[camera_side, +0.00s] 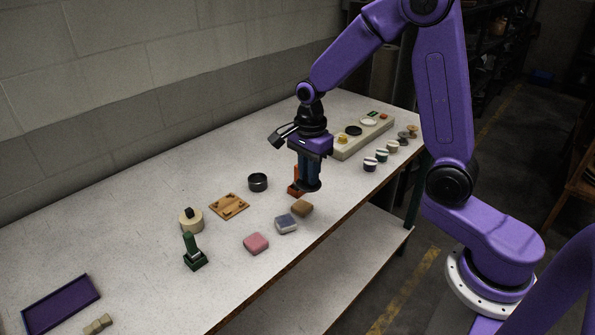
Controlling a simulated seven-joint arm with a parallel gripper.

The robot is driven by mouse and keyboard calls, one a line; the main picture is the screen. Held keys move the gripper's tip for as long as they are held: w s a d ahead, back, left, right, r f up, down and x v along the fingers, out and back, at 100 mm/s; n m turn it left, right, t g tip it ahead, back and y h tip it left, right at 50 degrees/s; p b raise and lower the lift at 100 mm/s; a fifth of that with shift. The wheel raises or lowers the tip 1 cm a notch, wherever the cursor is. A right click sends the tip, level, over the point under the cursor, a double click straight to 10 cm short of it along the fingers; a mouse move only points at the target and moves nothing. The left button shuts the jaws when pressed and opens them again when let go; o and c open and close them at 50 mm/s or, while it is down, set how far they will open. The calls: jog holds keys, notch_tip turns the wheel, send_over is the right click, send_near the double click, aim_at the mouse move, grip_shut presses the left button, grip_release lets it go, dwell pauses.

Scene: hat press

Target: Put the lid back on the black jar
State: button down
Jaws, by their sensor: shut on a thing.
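The black jar (258,183) stands upright on the white table, left of my gripper, and its top looks open. My gripper (309,181) points down over the table and is shut on a dark, flat, round piece, which looks like the lid (311,187). The lid is to the right of the jar and apart from it. I cannot tell exactly how high the lid is above the table. The fingers hide part of it.
An orange-red object (294,190) is partly hidden behind my gripper. Brown, grey and pink blocks (256,243) lie near the front edge. A wooden board (229,206), a tan cylinder (191,224) and a green stand (194,258) are left. A panel (363,137) and small knobbed pieces stand right.

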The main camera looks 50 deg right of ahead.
jog(key=shift+s+r, duration=0.1)
jog(key=shift+s, duration=0.15)
jog(key=w+d+f, duration=0.1)
jog(key=w+f, duration=0.2)
jog(key=w, duration=1.9)
jog(key=shift+s+d+f, duration=0.1)
jog(key=shift+f, duration=1.4)
jog(key=shift+s+d+f, duration=0.1)
jog(key=shift+f, duration=1.4)
jog(key=shift+f, duration=0.15)
jog(key=c, duration=0.5)
grip_release()
